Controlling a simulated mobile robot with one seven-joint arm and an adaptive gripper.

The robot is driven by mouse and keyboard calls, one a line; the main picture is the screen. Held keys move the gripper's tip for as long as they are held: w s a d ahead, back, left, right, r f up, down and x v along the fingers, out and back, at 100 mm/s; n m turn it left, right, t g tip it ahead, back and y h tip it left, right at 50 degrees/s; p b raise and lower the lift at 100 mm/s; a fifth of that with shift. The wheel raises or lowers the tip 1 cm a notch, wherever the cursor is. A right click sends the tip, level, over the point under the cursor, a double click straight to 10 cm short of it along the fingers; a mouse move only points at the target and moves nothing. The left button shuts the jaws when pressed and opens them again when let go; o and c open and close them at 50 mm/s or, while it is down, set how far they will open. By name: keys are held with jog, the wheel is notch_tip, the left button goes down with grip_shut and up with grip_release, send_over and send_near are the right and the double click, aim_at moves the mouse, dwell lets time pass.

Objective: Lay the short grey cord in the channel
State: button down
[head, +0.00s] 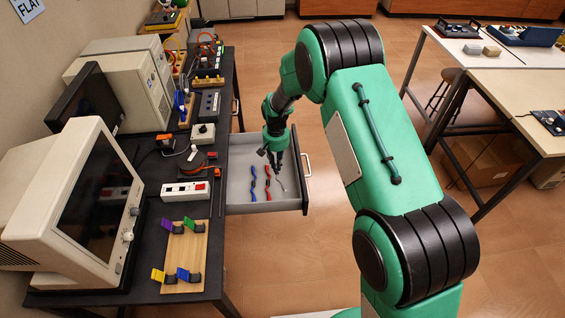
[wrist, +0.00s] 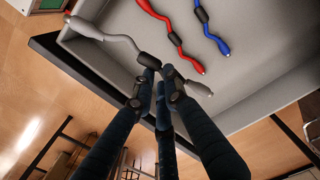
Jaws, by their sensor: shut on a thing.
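The short grey cord (wrist: 120,42) has thick grey ends and a dark sleeve in its middle. It lies across my gripper (wrist: 157,78), whose fingers are shut on it at or near the sleeve. In the head view the gripper (head: 276,163) is over the right side of an open grey drawer (head: 239,198), and part of the cord (head: 281,183) shows below the fingers. I cannot tell whether the cord still touches the drawer floor. No channel can be told for certain; a wooden board (head: 206,238) with purple, green, yellow and blue clips lies on the dark bench.
A red cord (head: 267,184) and a blue cord (head: 253,184) lie in the drawer left of the grey one.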

jog(key=s+a+r+m+p, duration=0.1)
jog(key=s+a+r, duration=0.3)
jog(key=s+a, duration=0.45)
jog(key=s+a+r+m+p, duration=0.1)
jog(key=s+a+r, duration=0.35)
jog(key=a, duration=0.75)
jog(key=s+a+r+p, duration=0.1)
jog(key=s+a+r, duration=0.1)
jog(key=s+a, duration=0.5)
jog(key=s+a+r+m+p, duration=0.1)
jog(key=s+a+r, duration=0.1)
jog(key=s+a, duration=0.5)
jog(key=s, duration=0.6)
jog(key=shift+s+a+r, duration=0.3)
jog(key=shift+s+a, duration=0.1)
jog(key=shift+f, duration=0.1)
jog(key=shift+f+b, duration=1.75)
jog(key=shift+f, duration=1.1)
jog(key=shift+p, duration=0.3)
jog(key=shift+f, duration=0.8)
